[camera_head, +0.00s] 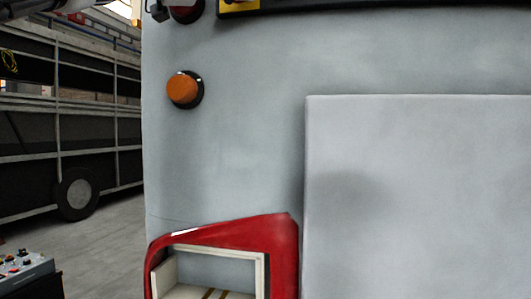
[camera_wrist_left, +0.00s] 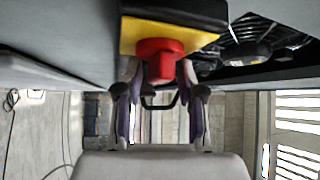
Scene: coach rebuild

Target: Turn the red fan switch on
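The red fan switch (camera_wrist_left: 157,60) is a red knob on a yellow plate with a black top edge, close up in the left wrist view. My left gripper (camera_wrist_left: 158,78) has its two fingers parted, one on each side of the knob's lower part. Whether the fingertips touch the knob cannot be made out. In the head view, part of a yellow plate (camera_head: 238,6) shows at the top edge, at the left end of a dark strip; no red knob shows on it there. My right gripper is not in view.
A large grey panel (camera_head: 420,190) stands out from the grey coach body (camera_head: 240,130). An orange round lamp (camera_head: 183,89) and a red lamp housing (camera_head: 222,228) are on the body. A dark recess (camera_wrist_left: 255,45) lies right of the plate. Open floor (camera_head: 105,230) is at left.

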